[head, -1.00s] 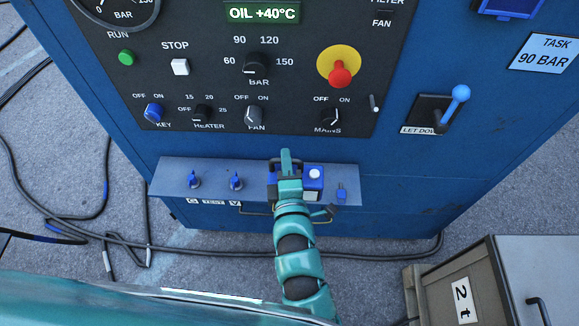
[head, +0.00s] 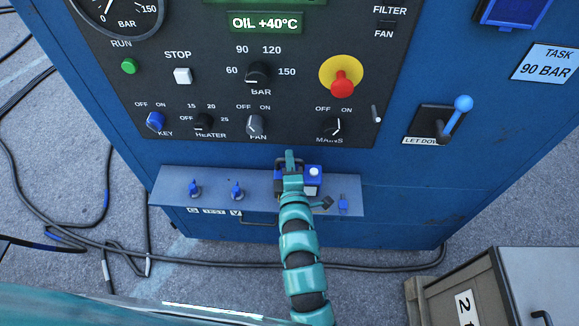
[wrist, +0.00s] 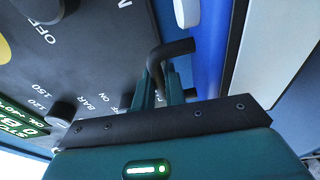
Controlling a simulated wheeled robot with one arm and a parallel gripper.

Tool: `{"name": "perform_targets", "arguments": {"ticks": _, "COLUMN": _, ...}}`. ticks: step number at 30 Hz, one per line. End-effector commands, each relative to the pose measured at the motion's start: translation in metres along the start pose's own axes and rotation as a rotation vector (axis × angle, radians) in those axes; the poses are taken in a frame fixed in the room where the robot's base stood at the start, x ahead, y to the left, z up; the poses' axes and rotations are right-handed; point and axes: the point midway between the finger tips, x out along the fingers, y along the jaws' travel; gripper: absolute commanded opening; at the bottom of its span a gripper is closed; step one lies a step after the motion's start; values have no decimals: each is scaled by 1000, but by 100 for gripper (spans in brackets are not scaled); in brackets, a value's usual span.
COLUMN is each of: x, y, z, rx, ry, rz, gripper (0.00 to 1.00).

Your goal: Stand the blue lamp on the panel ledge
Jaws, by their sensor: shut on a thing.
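The blue lamp (head: 313,171) has a blue body, a white round part on top and a dark handle. My gripper (head: 290,164) is shut on this handle, just left of the lamp body. In the wrist view, the bent dark handle (wrist: 174,50) lies between the fingers, beside the blue body (wrist: 213,50). The lamp is over the right half of the panel ledge (head: 265,204), close to the panel face. My gripper and arm hide its lower part, so I cannot tell whether it touches the ledge.
Panel knobs are just above. A crate marked 2 t (head: 465,300) is at lower right. Cables (head: 60,220) lie on the floor.

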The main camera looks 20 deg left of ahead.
Motion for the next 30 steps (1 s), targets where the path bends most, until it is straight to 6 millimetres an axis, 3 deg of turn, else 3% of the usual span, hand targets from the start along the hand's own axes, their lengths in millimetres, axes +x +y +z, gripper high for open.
{"name": "perform_targets", "arguments": {"ticks": 5, "x": 0, "y": -25, "z": 1, "rx": 0, "ry": -2, "rz": -8, "gripper": 0}}
{"name": "perform_targets", "arguments": {"ticks": 17, "x": 0, "y": -30, "z": 0, "rx": 0, "ry": 1, "rz": -2, "gripper": 0}}
{"name": "perform_targets", "arguments": {"ticks": 18, "x": 0, "y": -30, "z": 0, "rx": 1, "ry": 1, "rz": -2, "gripper": 16}}
{"name": "perform_targets", "arguments": {"ticks": 21, "x": 0, "y": -29, "z": 0, "rx": 1, "ry": 1, "rz": -3, "gripper": 34}}
{"name": "perform_targets", "arguments": {"ticks": 30, "x": 0, "y": -28, "z": 0, "rx": 0, "ry": 1, "rz": -4, "gripper": 34}}
